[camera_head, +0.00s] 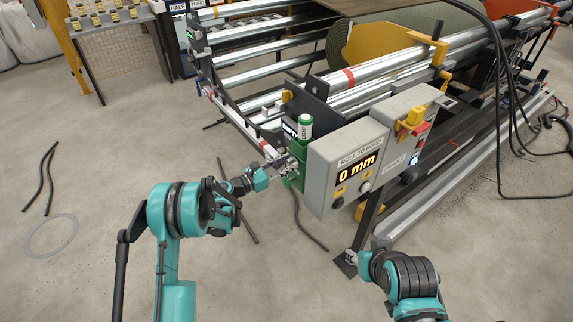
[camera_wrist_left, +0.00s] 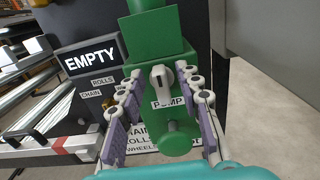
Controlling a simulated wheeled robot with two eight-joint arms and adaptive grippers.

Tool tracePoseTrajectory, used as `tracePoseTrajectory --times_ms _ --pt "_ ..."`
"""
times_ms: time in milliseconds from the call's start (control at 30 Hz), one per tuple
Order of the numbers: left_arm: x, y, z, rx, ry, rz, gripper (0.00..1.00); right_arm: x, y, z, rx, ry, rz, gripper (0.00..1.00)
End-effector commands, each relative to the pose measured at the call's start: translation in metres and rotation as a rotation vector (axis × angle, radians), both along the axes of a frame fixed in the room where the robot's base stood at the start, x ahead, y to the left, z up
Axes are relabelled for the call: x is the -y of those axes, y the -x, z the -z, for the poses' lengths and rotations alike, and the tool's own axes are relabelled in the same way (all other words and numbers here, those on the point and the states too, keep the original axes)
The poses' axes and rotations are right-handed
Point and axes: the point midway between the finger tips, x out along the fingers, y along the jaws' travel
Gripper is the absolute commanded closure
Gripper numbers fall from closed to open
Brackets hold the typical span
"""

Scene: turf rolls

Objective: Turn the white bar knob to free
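The white bar knob (camera_wrist_left: 161,80) sits on the front of a green housing (camera_wrist_left: 158,34), just above a label reading PUMP. Its bar looks close to upright. My left gripper (camera_wrist_left: 163,118) is open, with one purple-padded finger on each side of the knob. I cannot tell whether either finger touches it. In the head view my left gripper (camera_head: 284,166) is at the green housing (camera_head: 299,172) and hides the knob. My right gripper (camera_head: 351,258) is low near the machine's foot; its fingers are too small to read. No "free" mark is legible.
A grey control box (camera_head: 345,165) reading "0 mm" stands close right of the green housing. A sign reading EMPTY (camera_wrist_left: 91,57) is on the dark plate to its left. Metal rollers (camera_head: 265,50) lie behind. Dark rods (camera_head: 310,222) lie on the floor.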

Motion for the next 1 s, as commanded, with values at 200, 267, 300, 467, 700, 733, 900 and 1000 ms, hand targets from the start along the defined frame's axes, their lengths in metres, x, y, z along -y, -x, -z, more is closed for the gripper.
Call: tracePoseTrajectory --times_ms 200,267,300,467,700,733,900,1000 --pt "-0.0002 0.0001 -0.0002 0.000 0.000 0.000 1.00 0.0000 0.0000 -0.0003 0.000 0.000 0.000 0.60" --pt "-0.0002 0.0001 -0.0002 0.000 0.000 0.000 1.00 0.0000 0.0000 -0.0003 0.000 0.000 0.000 0.60" --pt "-0.0002 0.0001 -0.0001 0.000 0.000 0.000 1.00 0.0000 0.0000 -0.0003 0.000 0.000 0.000 0.60" --pt "-0.0002 0.0001 -0.0001 0.003 -0.002 0.000 1.00 0.0000 0.0000 -0.0001 0.000 0.000 0.000 0.60" --pt "0.0002 0.0007 0.0000 0.050 -0.036 0.000 1.00 0.0000 0.0000 -0.0001 0.000 0.000 0.000 0.60" --pt "0.0003 0.0009 0.0000 0.063 -0.046 0.000 1.00 0.0000 0.0000 -0.0001 0.000 0.000 0.000 0.60" --pt "0.0011 0.0018 0.0002 0.155 -0.113 0.000 1.00 0.0000 0.0000 -0.0001 0.000 0.000 0.000 0.60" --pt "0.0016 0.0025 0.0004 0.226 -0.164 0.000 1.00 0.0000 0.0000 -0.0001 0.000 0.000 0.000 0.60"
